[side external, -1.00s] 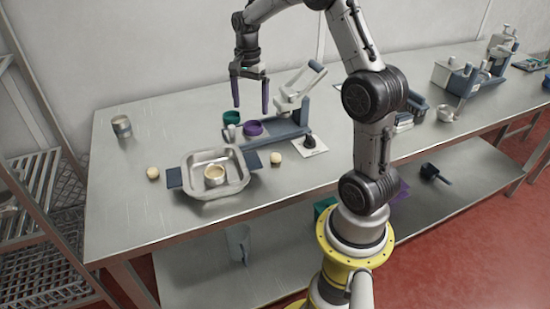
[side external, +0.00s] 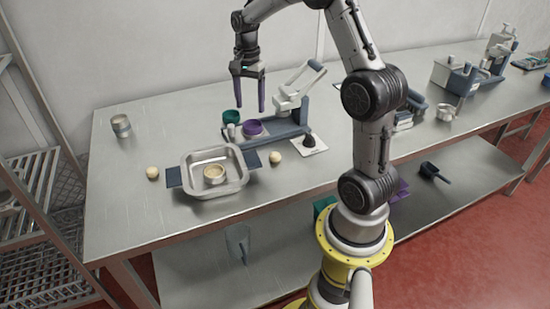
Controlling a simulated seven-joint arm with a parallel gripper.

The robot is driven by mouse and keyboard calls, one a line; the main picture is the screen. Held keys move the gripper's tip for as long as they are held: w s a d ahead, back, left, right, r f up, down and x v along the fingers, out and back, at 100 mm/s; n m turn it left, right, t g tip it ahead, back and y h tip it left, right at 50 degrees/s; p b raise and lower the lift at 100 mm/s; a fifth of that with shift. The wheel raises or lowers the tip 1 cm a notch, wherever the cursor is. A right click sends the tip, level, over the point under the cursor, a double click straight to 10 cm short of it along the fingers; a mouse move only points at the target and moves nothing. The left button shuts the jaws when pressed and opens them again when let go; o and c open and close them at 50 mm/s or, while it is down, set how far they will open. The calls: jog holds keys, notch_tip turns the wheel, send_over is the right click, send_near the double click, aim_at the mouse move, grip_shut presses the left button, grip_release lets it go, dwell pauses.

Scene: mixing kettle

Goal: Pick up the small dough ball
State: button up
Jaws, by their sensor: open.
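Two small pale dough balls lie on the steel table. One dough ball (side external: 152,173) is left of the metal tray (side external: 240,178); the other dough ball (side external: 275,157) is right of it. They look alike in size, so I cannot tell which one is meant. My gripper (side external: 250,108) is open and empty, its purple fingers pointing down. It hangs above the back part of the table, apart from both balls.
A metal can (side external: 121,126) is at the back left. The table's front left is clear.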

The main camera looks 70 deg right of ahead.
jog(key=n, duration=0.5)
jog(key=shift+s+f, duration=0.25)
jog(key=n, duration=0.2)
jog(key=s+n, duration=0.1)
jog(key=n, duration=0.1)
jog(key=shift+s+a+f+n, duration=0.15)
jog(key=shift+n, duration=0.15)
jog(key=s+a+r+n+h, duration=0.1)
jog(key=s+a+n, duration=0.3)
jog(key=n, duration=1.1)
jog(key=n+h, duration=0.2)
jog(key=n, duration=1.2)
send_near(275, 155)
jog(key=shift+t, duration=0.3)
jog(key=x, duration=0.9)
jog(key=shift+s, duration=0.25)
